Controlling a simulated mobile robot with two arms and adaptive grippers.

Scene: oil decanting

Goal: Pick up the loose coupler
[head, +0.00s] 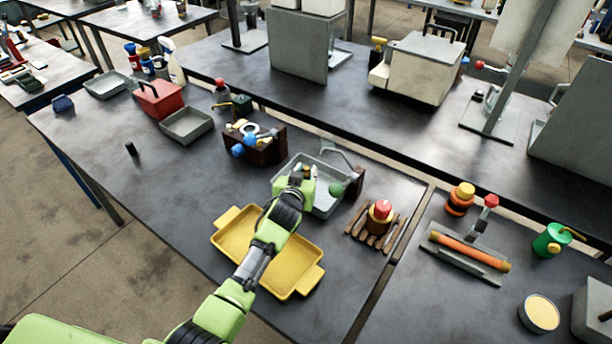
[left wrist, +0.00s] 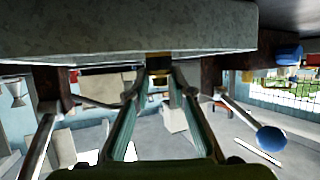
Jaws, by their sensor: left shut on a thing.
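My left gripper (head: 306,176) is over the near left part of a grey tray (head: 327,205). In the left wrist view its two green fingers (left wrist: 158,78) close together on a small dark and yellow piece (left wrist: 158,64), which may be the loose coupler. Most of that piece is hidden by the fingers and by a grey slab right above it in that view. I cannot tell whether the piece touches the slab. My right gripper is not in view.
A yellow tray (head: 222,240) lies under my left forearm. A wooden rack (head: 268,152) with blue-ended parts stands behind left. A green knob (head: 337,188) on a metal arm is close right of the gripper. A slatted wooden stand (head: 366,236) is farther right.

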